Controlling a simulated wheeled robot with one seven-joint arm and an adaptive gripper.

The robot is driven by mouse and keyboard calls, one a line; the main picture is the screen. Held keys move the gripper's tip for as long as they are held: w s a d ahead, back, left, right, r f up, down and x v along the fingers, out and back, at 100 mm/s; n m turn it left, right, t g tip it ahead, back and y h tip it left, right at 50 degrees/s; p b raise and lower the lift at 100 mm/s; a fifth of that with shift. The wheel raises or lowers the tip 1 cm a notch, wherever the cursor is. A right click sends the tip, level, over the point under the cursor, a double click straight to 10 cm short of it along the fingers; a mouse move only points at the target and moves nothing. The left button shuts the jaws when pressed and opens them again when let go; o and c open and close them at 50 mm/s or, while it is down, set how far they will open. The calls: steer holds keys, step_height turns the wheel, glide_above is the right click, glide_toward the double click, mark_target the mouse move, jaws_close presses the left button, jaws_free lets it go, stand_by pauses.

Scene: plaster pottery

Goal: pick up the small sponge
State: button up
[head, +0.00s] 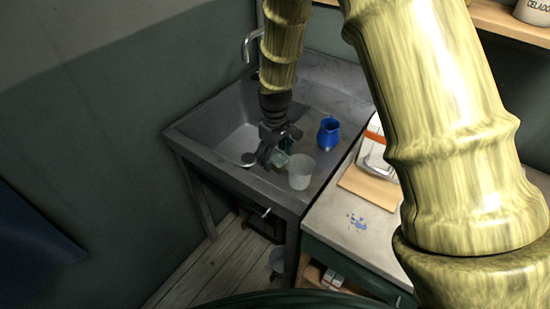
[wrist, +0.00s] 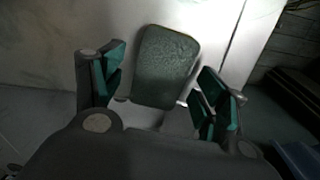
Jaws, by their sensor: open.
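The small sponge (wrist: 166,62) is a grey-green rounded block in the wrist view, ahead of and between my open fingers. My gripper (wrist: 162,80) has green pads standing apart on either side of it, and a gap shows on both sides. I see no finger touching the sponge. In the head view my gripper (head: 272,150) points down over the front of the sink unit. A pale greenish shape (head: 280,158) beside the fingers may be the sponge, but the gripper partly hides it and I cannot tell.
A translucent cup (head: 300,172) stands close right of my gripper, with a blue jug (head: 328,133) behind it. The sink basin (head: 215,125) is to the left. A wooden board (head: 370,187) and blue bits (head: 356,221) lie on the counter to the right.

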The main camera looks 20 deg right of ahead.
mark_target(275, 156)
steer(key=shift+f, duration=0.45)
steer(key=shift+c, duration=0.2)
steer(key=c, duration=0.7)
steer(key=shift+r, duration=0.1)
steer(key=shift+r+b, duration=1.2)
steer(key=shift+r, duration=3.75)
